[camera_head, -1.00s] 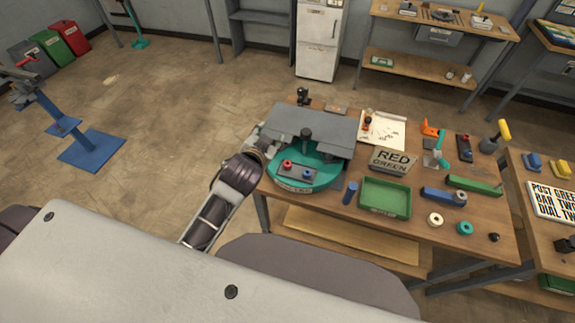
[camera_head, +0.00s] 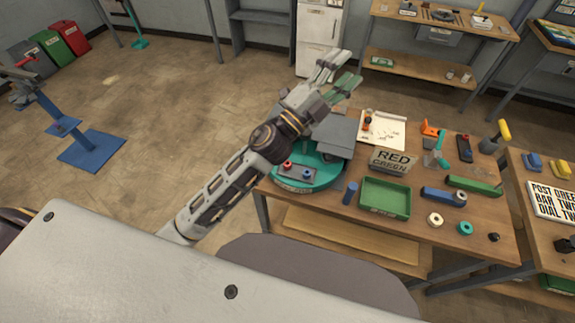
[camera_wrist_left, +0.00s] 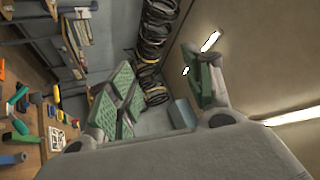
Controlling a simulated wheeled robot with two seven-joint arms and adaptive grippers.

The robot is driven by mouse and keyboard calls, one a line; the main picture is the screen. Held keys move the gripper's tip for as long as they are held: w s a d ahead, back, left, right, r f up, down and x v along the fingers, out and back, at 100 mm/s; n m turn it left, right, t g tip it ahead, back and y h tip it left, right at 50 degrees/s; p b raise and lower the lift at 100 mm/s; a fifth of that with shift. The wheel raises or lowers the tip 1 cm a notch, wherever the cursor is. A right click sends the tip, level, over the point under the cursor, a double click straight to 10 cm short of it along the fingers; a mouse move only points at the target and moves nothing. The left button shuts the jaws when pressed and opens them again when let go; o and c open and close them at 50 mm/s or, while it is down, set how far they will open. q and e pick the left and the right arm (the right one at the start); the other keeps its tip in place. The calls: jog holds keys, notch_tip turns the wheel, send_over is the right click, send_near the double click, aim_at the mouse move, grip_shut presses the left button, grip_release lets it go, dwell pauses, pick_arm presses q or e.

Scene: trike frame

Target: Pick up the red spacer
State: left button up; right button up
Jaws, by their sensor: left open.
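A small red ring-like piece (camera_head: 287,165), which looks like the red spacer, sits on a grey block (camera_head: 297,172) on the round teal turntable (camera_head: 312,184). A blue piece (camera_head: 307,174) sits beside it on the same block. My left gripper (camera_head: 340,76) is raised above the table's back edge, well beyond and above the red piece. Its green-padded fingers are spread and empty, also in the left wrist view (camera_wrist_left: 163,85), which faces the wall and shelves. The red piece cannot be made out there. My left forearm passes close beside the turntable and covers part of it. My right gripper is not in view.
The table holds a green tray (camera_head: 386,197), a RED/GREEN sign (camera_head: 392,161), a blue cylinder (camera_head: 350,193), a cream ring (camera_head: 435,219) and a teal ring (camera_head: 465,228). A grey panel (camera_head: 335,134) stands behind the turntable. Open floor lies left of the table.

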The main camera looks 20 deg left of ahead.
pick_arm(q)
jog(key=s+d+m+g+h, duration=0.5)
jog(key=d+m+g+h, duration=0.2)
jog(key=d+m+g, duration=0.6)
jog(key=s+a+f+m+g+y, duration=0.1)
jog(key=s+f+m+g+y, duration=0.2)
jog(key=f+m+g+y, duration=0.55)
jog(key=w+a+f+m+t+y, duration=0.25)
jog(key=a+f+y, duration=0.25)
jog(key=a+f, duration=0.55)
jog(key=w+a+f+y, duration=0.1)
jog(key=w+a+y, duration=0.1)
jog(key=a, duration=0.4)
jog(key=w+a+f+y, duration=0.1)
jog(key=w+a+y, duration=0.1)
jog(key=a+y, duration=0.3)
jog(key=shift+w+a+f, duration=0.25)
jog(key=shift+a, duration=0.85)
jog(key=shift+f, duration=0.15)
